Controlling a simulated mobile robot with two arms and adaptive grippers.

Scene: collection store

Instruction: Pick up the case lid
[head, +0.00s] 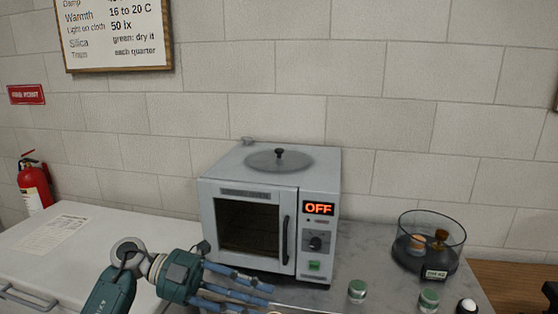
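A round, flat grey lid with a black knob (279,158) lies on top of the grey oven (260,205); I cannot tell for sure that it is the case lid. My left gripper (262,296) is low in front of the oven, its blue fingers pointing right, well below and apart from that lid. Its fingertips are partly cut off by the bottom edge, so whether it is open or holds something is unclear. A small green piece at the right edge seems to be my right arm; its gripper is out of view.
An open round glass case (431,245) with small objects inside stands right on the grey counter. Two green-topped jars (357,290) (429,300) and a white-topped item (467,306) stand near the front. The oven display reads OFF. A white chest (75,260) is left.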

